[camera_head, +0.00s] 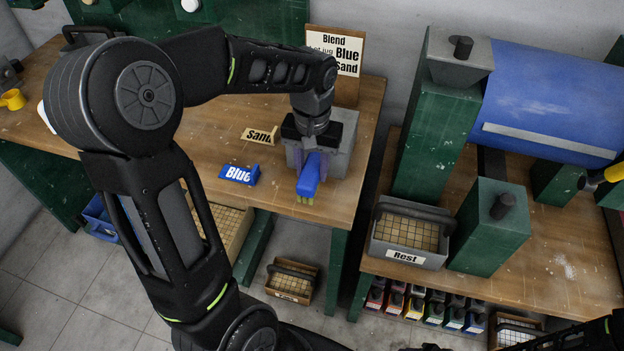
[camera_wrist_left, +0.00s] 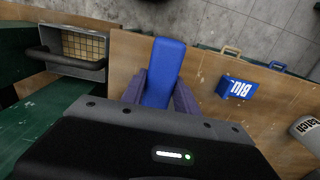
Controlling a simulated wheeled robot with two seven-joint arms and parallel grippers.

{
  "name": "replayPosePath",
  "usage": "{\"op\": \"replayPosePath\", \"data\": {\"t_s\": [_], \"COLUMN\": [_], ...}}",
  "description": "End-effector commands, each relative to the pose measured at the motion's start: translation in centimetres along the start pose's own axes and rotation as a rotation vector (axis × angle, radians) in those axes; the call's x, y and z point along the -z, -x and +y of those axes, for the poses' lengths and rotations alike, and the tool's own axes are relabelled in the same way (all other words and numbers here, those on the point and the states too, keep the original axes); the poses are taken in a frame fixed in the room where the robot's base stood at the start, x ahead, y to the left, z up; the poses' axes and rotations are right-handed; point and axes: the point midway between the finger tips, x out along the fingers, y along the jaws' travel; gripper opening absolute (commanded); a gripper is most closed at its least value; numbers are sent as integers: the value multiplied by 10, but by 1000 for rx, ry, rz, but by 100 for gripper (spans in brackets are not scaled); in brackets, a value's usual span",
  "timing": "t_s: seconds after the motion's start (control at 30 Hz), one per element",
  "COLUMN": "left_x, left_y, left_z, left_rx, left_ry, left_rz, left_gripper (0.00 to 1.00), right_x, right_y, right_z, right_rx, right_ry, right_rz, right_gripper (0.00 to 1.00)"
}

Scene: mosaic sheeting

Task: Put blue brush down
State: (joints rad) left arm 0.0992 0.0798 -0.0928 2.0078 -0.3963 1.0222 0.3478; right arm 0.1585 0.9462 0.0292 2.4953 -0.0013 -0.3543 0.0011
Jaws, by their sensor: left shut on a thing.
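The blue brush (camera_head: 309,176) is in my left gripper (camera_head: 311,160), over the right end of the wooden table (camera_head: 340,205). Its blue body points toward the table's front edge, with greenish bristles at its lower end. In the left wrist view the blue brush (camera_wrist_left: 163,72) sits between the two purple fingers, which are shut on it. I cannot tell whether the brush touches the table. My right gripper cannot be made out; only part of a dark arm shows at the lower right.
A grey block (camera_head: 340,150) stands behind the brush. A blue "Blue" sign (camera_head: 239,174) and a "Sand" sign (camera_head: 260,135) stand to the left. The "Rest" bin (camera_head: 408,259) and green posts stand on the right bench. A gap separates the tables.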

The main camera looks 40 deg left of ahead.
Motion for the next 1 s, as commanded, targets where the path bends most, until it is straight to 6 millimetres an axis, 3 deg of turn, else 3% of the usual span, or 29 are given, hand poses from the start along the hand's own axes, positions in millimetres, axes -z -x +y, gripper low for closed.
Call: {"op": "replayPosePath", "data": {"t_s": [0.27,0.6,0.97,1.0], "left_x": [0,0,0,0], "left_y": [-3,-44,-48,-49], "left_z": [0,0,0,0], "left_rx": [0,0,-1,0], "left_ry": [0,0,0,0], "left_rz": [-1,-2,0,0], "left_gripper": [0,0,0,37], "right_x": [0,0,0,0], "right_y": [0,1,-2,-2], "right_z": [0,0,1,1], "right_rx": [0,0,0,0], "right_ry": [0,0,0,0], "right_rz": [0,0,0,0], "right_gripper": [58,58,58,58]}}
